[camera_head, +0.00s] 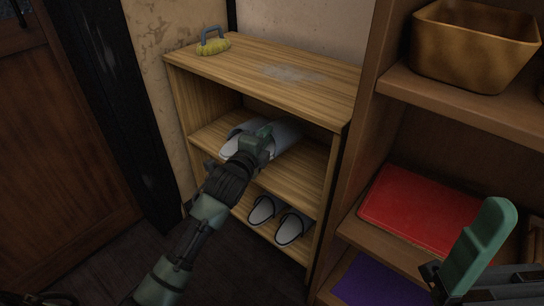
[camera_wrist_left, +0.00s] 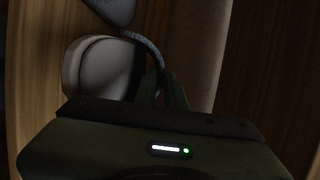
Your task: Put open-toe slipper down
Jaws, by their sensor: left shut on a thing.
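My left gripper (camera_head: 262,138) reaches into the middle shelf of the wooden shoe rack and is shut on an open-toe slipper (camera_head: 285,138), light grey and partly hidden by the gripper. Another pale part of slipper (camera_head: 231,146) shows on the left of the gripper; I cannot tell fully where one slipper ends and the other begins. In the left wrist view a whitish slipper (camera_wrist_left: 98,70) with a grey edge lies just beyond the fingers (camera_wrist_left: 168,92). Whether the held slipper touches the shelf is hidden. My right gripper (camera_head: 482,245) shows only partly at the lower right.
A pair of white slippers with dark edging (camera_head: 290,228) stands on the rack's lower shelf. A yellow brush with a blue handle (camera_head: 213,46) lies on the rack's top (camera_head: 320,72). A bookcase at right holds a brown bin (camera_head: 470,48) and a red item (camera_head: 415,205).

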